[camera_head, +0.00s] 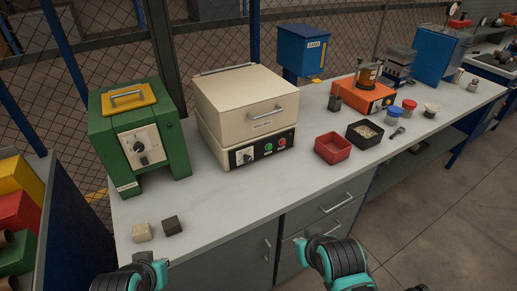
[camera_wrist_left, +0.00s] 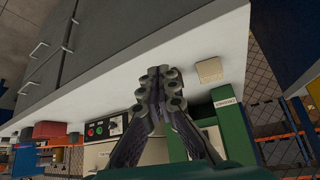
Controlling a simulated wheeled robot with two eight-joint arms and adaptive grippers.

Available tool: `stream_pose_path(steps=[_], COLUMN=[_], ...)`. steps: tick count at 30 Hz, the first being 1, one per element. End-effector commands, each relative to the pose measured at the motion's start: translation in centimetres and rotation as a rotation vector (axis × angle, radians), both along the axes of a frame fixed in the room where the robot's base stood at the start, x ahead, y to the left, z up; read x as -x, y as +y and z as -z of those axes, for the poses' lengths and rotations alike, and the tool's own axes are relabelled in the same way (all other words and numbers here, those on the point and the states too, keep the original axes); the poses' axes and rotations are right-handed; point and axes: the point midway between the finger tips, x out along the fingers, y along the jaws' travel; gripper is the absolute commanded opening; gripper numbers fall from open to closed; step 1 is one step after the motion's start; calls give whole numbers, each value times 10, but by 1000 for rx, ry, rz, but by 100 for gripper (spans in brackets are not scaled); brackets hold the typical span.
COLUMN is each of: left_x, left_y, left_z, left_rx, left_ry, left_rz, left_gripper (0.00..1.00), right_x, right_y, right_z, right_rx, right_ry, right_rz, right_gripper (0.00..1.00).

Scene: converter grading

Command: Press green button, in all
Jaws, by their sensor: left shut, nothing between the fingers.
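A green button (camera_head: 268,147) sits on the front panel of a cream box furnace (camera_head: 248,97), between a knob on its left and a red button (camera_head: 282,143) on its right. The wrist view is upside down; the green button (camera_wrist_left: 99,130) shows there left of my fingers, with the red one beside it. My left gripper (camera_wrist_left: 160,76) is shut and empty over the white bench, apart from the button. In the head view only teal and black arm parts of mine show at the bottom edge. My right gripper is out of view.
A beige cube (camera_head: 142,233) and a dark cube (camera_head: 172,226) lie near the bench's front edge. A red bin (camera_head: 333,148) and a black bin (camera_head: 365,134) stand to the right. The bench front before the cream furnace is clear.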

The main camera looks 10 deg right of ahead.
Motion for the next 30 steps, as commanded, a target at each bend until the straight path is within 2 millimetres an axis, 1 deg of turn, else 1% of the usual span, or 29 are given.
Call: stream_pose_path(steps=[5, 8, 11, 14, 15, 17, 18, 20, 21, 23, 24, 26, 27, 29, 30], left_x=[-3, -17, -49, -97, -118, -149, -168, -196, -214, -239, -254, -273, -284, -297, -303], left_y=[-1, -4, -14, -34, -45, -65, -80, -105, -123, -153, -175, -208, -232, -266, -288], left_z=[-1, -9, -22, -38, -43, -49, -51, -53, -52, -50, -47, -39, -34, -23, -16], left_rx=[-9, -63, -186, -372, -458, -591, -682, -820, -915, -1060, -1160, -1315, -1418, -1573, -1671], left_ry=[-3, -21, -61, -122, -150, -194, -223, -268, -300, -346, -379, -428, -461, -508, -539], left_rz=[12, 81, 234, 453, 549, 692, 785, 922, 1009, 1137, 1218, 1335, 1407, 1503, 1558], left_gripper=[0, 0, 0, 0, 0, 0, 0, 0, 0, 0, 0, 0, 0, 0, 0], right_x=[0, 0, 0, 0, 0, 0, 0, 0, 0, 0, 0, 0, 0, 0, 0], right_y=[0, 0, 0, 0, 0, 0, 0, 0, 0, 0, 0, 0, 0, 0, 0], right_z=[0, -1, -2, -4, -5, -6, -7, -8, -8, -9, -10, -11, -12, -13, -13], right_rx=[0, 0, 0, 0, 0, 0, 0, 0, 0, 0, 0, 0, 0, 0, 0], right_ry=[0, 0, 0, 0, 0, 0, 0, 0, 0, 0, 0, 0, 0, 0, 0], right_rz=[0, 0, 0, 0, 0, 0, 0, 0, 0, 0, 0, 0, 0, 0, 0], right_gripper=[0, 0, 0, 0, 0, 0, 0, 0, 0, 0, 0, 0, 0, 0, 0])
